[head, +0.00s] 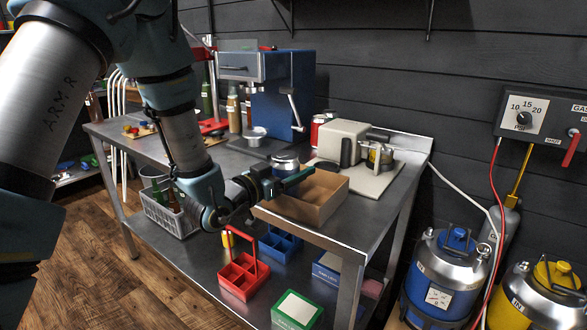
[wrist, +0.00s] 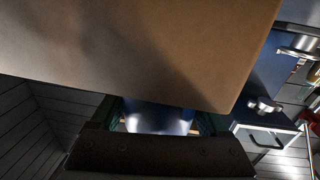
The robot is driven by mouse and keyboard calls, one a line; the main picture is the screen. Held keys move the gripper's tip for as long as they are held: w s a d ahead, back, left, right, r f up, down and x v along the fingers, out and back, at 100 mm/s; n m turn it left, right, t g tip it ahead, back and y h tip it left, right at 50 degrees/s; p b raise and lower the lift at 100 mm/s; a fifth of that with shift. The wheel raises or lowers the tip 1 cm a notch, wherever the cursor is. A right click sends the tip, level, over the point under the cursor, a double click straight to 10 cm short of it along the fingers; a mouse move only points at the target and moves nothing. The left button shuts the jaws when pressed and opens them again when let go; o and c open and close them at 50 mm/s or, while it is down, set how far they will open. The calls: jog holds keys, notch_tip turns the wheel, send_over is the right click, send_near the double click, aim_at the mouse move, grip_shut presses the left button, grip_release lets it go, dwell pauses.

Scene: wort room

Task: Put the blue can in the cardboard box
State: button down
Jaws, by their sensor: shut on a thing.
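The blue can (head: 284,163), with a silvery end, is between the fingers of my gripper (head: 291,175), which is shut on it. In the wrist view the can (wrist: 158,117) shows between the two fingers, partly hidden by the dark gripper body. The open cardboard box (head: 326,204) stands on the steel table near its front right edge. In the head view my gripper and the can are at the box's back left rim; I cannot tell whether the can is over the opening. In the wrist view a brown box wall (wrist: 140,45) fills the top, very close.
A white machine (head: 343,142) on a pale board stands behind the box, and a blue coffee machine (head: 285,90) further back. A red can (head: 321,126) stands between them. The lower shelf holds a red carrier (head: 240,281), a blue carrier and a green box (head: 297,311).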

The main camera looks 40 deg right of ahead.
jog(key=shift+f, duration=0.15)
grip_release()
jog(key=shift+r, duration=0.2)
jog(key=shift+a, duration=0.15)
jog(key=s+a+p, duration=0.1)
jog(key=a+p, duration=0.5)
jog(key=a, duration=0.5)
jog(key=shift+s+a, duration=0.3)
jog(key=shift+p, duration=0.3)
